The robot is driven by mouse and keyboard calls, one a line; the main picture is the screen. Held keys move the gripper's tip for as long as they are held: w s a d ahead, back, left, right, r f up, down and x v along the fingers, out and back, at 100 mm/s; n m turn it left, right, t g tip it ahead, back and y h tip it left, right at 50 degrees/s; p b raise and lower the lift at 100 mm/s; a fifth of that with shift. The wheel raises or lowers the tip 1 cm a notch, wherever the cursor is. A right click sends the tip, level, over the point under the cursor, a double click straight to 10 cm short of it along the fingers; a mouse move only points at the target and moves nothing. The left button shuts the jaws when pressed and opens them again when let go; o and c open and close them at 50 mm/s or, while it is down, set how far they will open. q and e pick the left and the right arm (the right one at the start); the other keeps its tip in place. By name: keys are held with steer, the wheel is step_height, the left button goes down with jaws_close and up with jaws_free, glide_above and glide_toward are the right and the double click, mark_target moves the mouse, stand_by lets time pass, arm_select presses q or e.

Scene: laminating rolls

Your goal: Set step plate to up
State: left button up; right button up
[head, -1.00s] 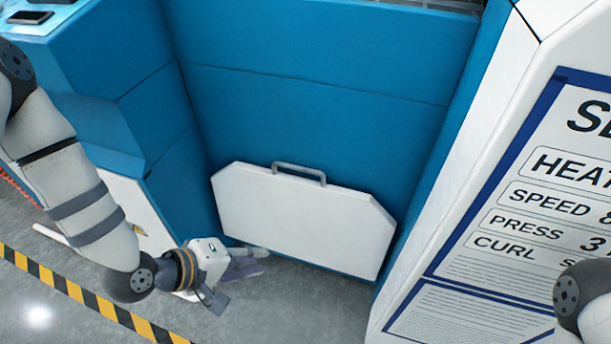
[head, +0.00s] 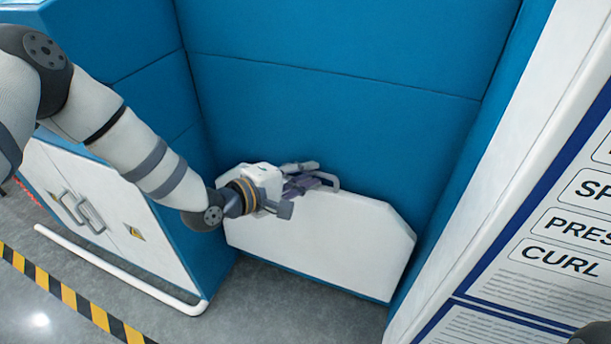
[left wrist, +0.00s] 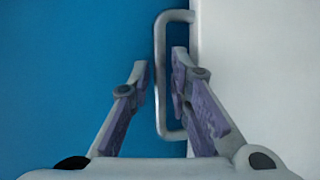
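The step plate (head: 350,240) is a white panel with cut upper corners, standing upright against the blue machine front in the head view. Its grey handle (head: 332,184) is on its top edge, partly covered by my left gripper (head: 312,176). In the left wrist view, the handle (left wrist: 160,95) runs between the two fingers of my left gripper (left wrist: 160,68). The fingers are open, one on each side of the handle's long bar, with a gap on both sides. The plate (left wrist: 255,80) fills the right side there. My right gripper is not in view.
A blue cabinet with white doors (head: 85,200) and a low white rail (head: 120,270) stands at the left. A white panel with a printed sign (head: 540,250) stands at the right. Bare grey floor (head: 270,305) lies before the plate.

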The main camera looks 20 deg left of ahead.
arm_select(q)
jaws_close()
steer(key=shift+s+f+p, duration=0.15)
steer(key=shift+s+p, duration=0.45)
steer(key=shift+s, duration=0.6)
jaws_free()
steer(key=v, duration=1.2)
